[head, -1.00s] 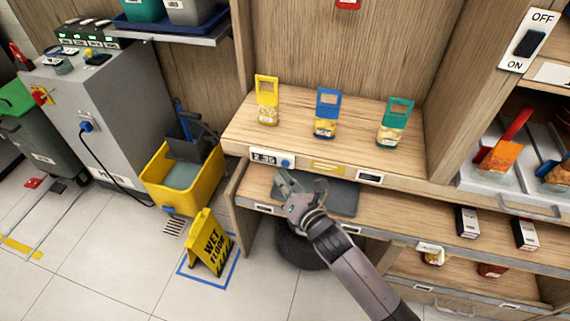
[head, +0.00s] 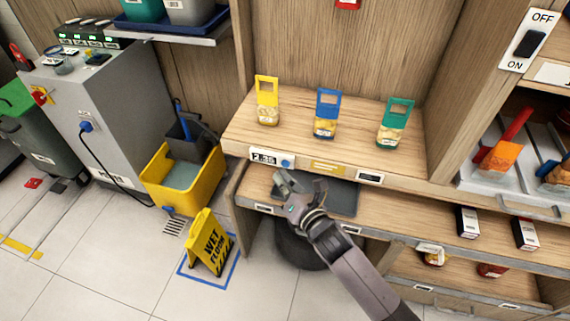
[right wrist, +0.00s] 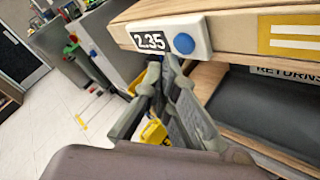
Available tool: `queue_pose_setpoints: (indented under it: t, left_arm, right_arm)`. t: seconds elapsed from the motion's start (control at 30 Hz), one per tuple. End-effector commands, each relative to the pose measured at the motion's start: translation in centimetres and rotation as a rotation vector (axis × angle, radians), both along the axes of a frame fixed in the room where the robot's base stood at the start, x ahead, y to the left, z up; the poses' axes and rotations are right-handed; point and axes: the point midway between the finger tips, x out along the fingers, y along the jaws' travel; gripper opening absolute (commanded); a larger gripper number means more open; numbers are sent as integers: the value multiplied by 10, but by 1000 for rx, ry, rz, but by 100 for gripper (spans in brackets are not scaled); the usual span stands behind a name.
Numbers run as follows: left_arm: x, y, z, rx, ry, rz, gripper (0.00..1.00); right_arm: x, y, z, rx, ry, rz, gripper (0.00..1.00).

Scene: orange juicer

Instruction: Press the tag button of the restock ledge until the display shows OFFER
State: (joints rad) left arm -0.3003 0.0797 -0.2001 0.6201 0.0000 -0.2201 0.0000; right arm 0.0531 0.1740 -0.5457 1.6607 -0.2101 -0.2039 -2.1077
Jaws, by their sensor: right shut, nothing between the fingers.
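The restock ledge (head: 300,142) is a wooden shelf. On its front edge at the left is a white tag with a display (head: 263,157) and a round blue button (head: 286,163). In the right wrist view the display (right wrist: 150,41) reads 2.35, and the blue button (right wrist: 184,44) is to its right. My right gripper (head: 281,180) is shut and empty, just below the tag in the head view. In the right wrist view its fingertips (right wrist: 163,66) point up below the button, apparently apart from it. My left gripper is not in view.
A dark mat (head: 340,197) lies on the lower shelf under my gripper. A yellow mop bucket (head: 183,180) and wet floor sign (head: 209,243) stand at left.

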Motion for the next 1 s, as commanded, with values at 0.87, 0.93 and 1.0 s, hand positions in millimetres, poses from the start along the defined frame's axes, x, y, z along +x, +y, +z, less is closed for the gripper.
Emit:
queue_pose_setpoints:
  t: [0.87, 0.93, 1.0]
  left_arm:
    - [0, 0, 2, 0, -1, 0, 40]
    - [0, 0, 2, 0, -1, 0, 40]
    - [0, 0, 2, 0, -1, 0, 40]
  right_arm:
    - [10, -3, 0, -1, 0, 0, 0]
    - [10, -3, 0, -1, 0, 0, 0]
    - [11, -4, 1, -1, -1, 1, 0]
